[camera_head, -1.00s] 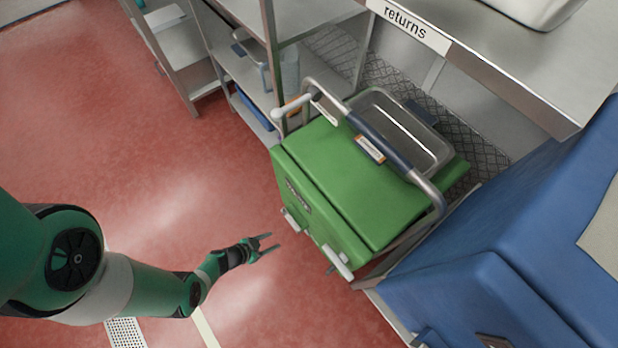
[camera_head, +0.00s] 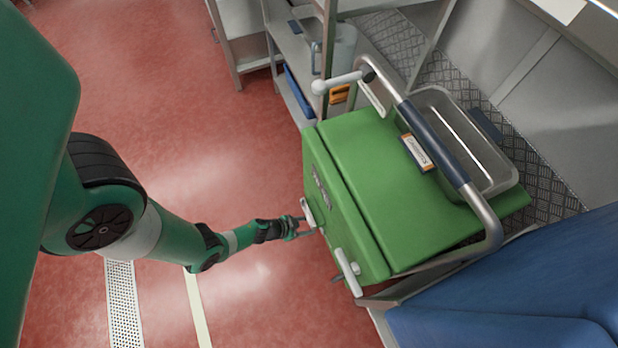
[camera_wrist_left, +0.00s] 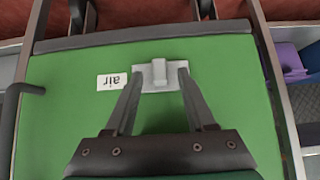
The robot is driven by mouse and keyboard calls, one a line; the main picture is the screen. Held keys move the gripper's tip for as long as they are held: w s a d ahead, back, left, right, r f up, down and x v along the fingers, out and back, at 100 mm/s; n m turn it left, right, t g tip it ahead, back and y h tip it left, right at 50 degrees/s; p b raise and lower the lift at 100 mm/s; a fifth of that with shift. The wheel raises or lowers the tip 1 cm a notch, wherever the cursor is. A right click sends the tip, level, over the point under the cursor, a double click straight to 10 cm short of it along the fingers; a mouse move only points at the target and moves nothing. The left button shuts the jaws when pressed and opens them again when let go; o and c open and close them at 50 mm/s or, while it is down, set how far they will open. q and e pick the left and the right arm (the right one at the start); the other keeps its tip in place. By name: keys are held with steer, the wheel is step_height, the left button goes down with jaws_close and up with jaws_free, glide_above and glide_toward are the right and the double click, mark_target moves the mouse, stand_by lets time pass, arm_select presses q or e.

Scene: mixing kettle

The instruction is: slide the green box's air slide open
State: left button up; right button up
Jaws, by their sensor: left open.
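The green box (camera_head: 400,180) stands to the right of centre in the head view. In the left wrist view its green face (camera_wrist_left: 60,120) fills the picture. On that face is the air slide, a light grey plate with a raised tab (camera_wrist_left: 160,72), beside a white "air" label (camera_wrist_left: 111,81) that appears upside down. My left gripper (camera_head: 304,228) is at the box's front side. In the wrist view my left gripper (camera_wrist_left: 159,76) is open, with one finger on each side of the tab. I cannot tell whether the fingers touch it. My right gripper is not in view.
A metal bar with a dark grip (camera_head: 435,145) arches over the lid beside a steel tray (camera_head: 465,130). A blue box (camera_head: 510,280) is at right. Red floor (camera_head: 200,120) is clear on the left.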

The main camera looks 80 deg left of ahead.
arm_select(q)
steer(key=shift+w+f, duration=0.45)
steer(key=shift+w, duration=0.05)
steer(key=shift+c, duration=0.3)
jaws_close()
stand_by(0.8)
